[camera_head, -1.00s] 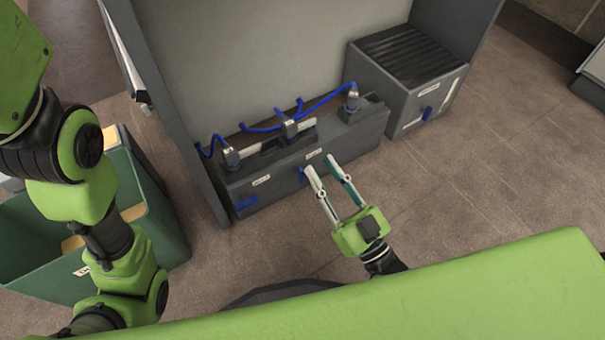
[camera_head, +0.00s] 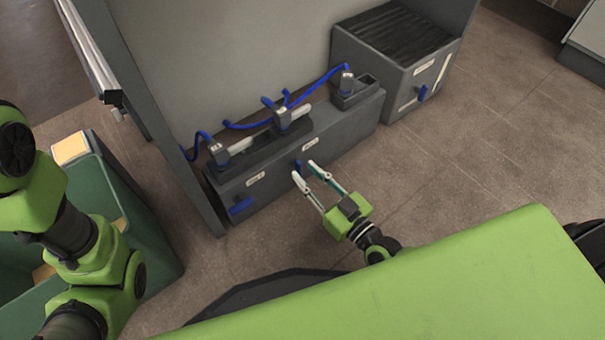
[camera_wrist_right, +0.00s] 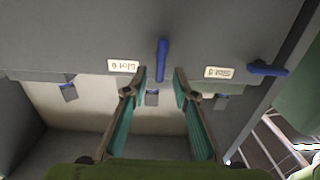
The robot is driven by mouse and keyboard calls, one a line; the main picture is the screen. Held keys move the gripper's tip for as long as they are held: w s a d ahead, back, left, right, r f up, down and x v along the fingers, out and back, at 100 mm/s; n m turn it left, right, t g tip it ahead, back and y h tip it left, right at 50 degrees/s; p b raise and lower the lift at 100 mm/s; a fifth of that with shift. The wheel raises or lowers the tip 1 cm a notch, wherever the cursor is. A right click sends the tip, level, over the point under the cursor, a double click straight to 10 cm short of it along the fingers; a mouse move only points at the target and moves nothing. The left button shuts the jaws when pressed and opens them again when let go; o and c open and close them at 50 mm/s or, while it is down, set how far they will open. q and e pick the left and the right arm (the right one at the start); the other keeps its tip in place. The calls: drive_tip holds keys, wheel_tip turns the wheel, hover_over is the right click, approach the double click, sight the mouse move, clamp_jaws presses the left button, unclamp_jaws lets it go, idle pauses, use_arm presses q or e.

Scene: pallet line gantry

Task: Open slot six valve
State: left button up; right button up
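The slot six valve appears to be the blue handle (camera_head: 298,166) on the front of the long grey box (camera_head: 274,185). It stands upright in the right wrist view (camera_wrist_right: 162,60), beside a label (camera_wrist_right: 123,66) that seems to read Slot 6. My right gripper (camera_head: 304,168) is open, its fingertips close to the box on either side of the handle; it also shows in the wrist view (camera_wrist_right: 160,76). I see a gap between each finger and the handle there. My left arm shows at the left, but its gripper is out of view.
Another blue handle (camera_head: 241,206) lies crosswise beside the Slot 5 label (camera_wrist_right: 219,72). Blue hoses run to connectors (camera_head: 288,116) on top of the box. A ribbed grey cabinet (camera_head: 405,65) stands right, a green bin (camera_head: 150,225) left. Floor at right is clear.

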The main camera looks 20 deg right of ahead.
sight(298, 169)
drive_tip(key=shift+b+x, duration=0.3)
drive_tip(key=shift+x, duration=0.95)
clamp_jaws()
